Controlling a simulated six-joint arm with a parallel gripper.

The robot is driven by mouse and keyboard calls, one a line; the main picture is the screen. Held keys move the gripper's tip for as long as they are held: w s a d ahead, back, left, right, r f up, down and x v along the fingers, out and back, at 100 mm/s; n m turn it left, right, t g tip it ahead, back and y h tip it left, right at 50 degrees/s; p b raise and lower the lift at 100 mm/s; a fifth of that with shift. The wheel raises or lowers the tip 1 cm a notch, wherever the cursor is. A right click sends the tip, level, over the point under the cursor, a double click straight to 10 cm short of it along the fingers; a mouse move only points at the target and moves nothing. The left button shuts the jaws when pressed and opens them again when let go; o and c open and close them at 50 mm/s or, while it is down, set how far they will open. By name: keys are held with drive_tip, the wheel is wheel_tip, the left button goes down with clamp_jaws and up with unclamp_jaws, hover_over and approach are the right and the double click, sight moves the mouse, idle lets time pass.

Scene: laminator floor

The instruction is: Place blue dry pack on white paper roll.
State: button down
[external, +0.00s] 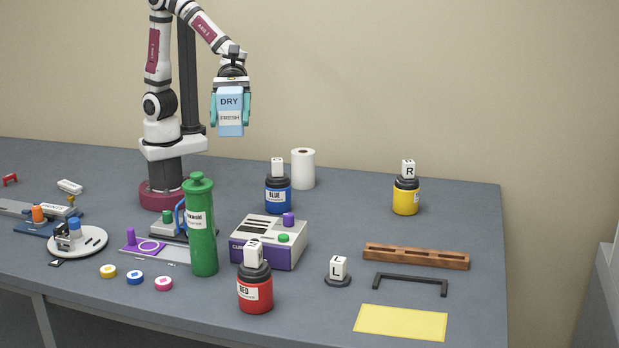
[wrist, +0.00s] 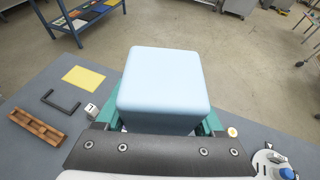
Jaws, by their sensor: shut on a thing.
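The blue dry pack (external: 230,112) is a light blue block labelled "DRY" and "FRESH". My gripper (external: 230,108) is shut on it, with teal fingers on its two sides, and holds it upright high above the table. In the wrist view the pack (wrist: 165,85) fills the middle and hides much of the table behind it. The white paper roll (external: 303,169) stands upright near the back edge of the table, to the right of and below the pack. The roll is not visible in the wrist view.
A blue jar (external: 278,193) with a white block on top stands just left of the roll. A yellow jar (external: 405,196) is further right. A tall green bottle (external: 200,226) and a purple-white box (external: 269,242) stand in front. The table between roll and yellow jar is clear.

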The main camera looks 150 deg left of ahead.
sight(238, 106)
drive_tip(key=a+r+y, duration=0.1)
drive_tip(key=a+r+n, duration=0.1)
drive_tip(key=shift+s+r+n+t+y, duration=0.2)
drive_tip(key=shift+r+n+t+y, duration=0.1)
drive_tip(key=shift+r+t+y, duration=0.1)
drive_tip(key=s+a+f+n+y, duration=0.1)
drive_tip(key=a+f, duration=0.1)
drive_tip(key=a, duration=0.7)
drive_tip(key=s+a+f+n+y, duration=0.1)
drive_tip(key=a+f, duration=0.1)
drive_tip(key=a, duration=0.7)
drive_tip(key=s+a+f+n+y, duration=0.1)
drive_tip(key=s+a+f, duration=0.5)
drive_tip(key=s+a, duration=0.55)
drive_tip(key=s+a+f+n+y, duration=0.1)
drive_tip(key=s+f+y, duration=0.1)
drive_tip(key=s, duration=0.3)
drive_tip(key=s+a+f+n+y, duration=0.2)
drive_tip(key=s+f, duration=0.3)
drive_tip(key=s+a+f+n+y, duration=0.2)
drive_tip(key=s+f, duration=0.2)
drive_tip(key=s, duration=0.1)
drive_tip(key=shift+s+g, duration=0.3)
drive_tip(key=shift+s, duration=0.1)
drive_tip(key=shift+f, duration=0.45)
drive_tip(key=shift+f, duration=0.1)
